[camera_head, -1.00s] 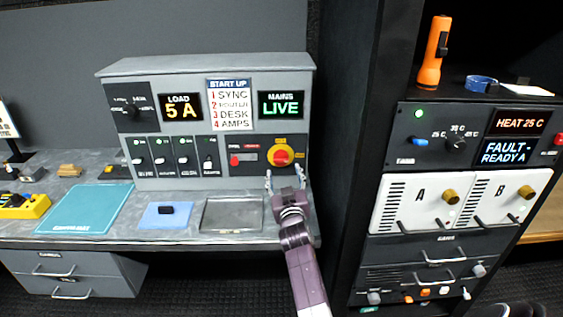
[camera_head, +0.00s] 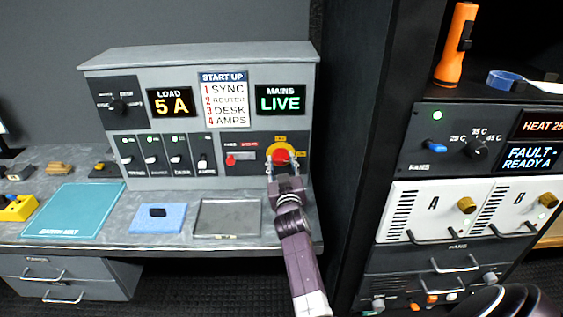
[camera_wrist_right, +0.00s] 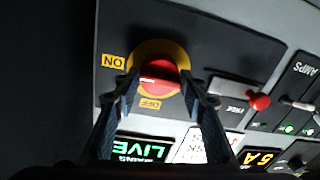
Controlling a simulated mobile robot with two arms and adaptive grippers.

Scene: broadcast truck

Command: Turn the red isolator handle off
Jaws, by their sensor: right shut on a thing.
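The red isolator handle (camera_head: 281,156) sits on a yellow round plate at the right end of the grey console's front panel. In the right wrist view the red handle (camera_wrist_right: 160,70) lies between my fingers, with ON at the left of the yellow plate and OFF below it. My right gripper (camera_head: 281,164) is shut on the handle; the right wrist view also shows its two fingertips (camera_wrist_right: 160,84) on either side. The fingers hide part of the handle, so its exact angle is unclear. The MAINS display (camera_head: 280,99) reads LIVE. My left gripper is not in view.
A small red lever (camera_head: 231,159) is left of the handle, beside several black-panelled switches (camera_head: 163,155). The load display (camera_head: 170,102) reads 5 A. A metal tray (camera_head: 226,219) and a blue pad (camera_head: 157,224) lie on the desk. A black rack (camera_head: 345,150) stands close on the right.

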